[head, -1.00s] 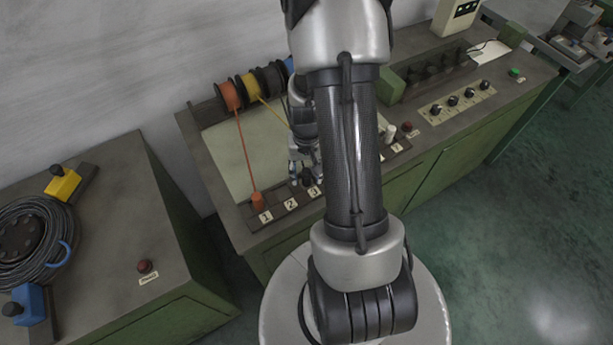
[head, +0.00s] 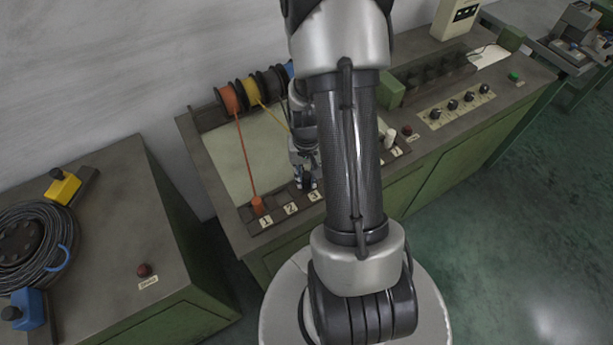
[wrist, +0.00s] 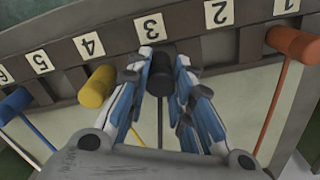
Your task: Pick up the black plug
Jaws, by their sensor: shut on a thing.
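The black plug (wrist: 161,76) stands at the slot marked 3 in the wrist view, with a dark cord running from it towards me. My gripper (wrist: 161,80) has its blue-padded fingers on both sides of the plug and is shut on it. In the head view my gripper (head: 305,183) is low at the front strip of the bench, and the plug is mostly hidden by the fingers.
An orange plug (wrist: 292,43) is at slot 1 and a yellow plug (wrist: 98,87) is near slot 4. A blue plug (wrist: 14,105) lies farther left. Cable spools (head: 229,98) stand at the bench's back. A second bench (head: 110,215) is at left.

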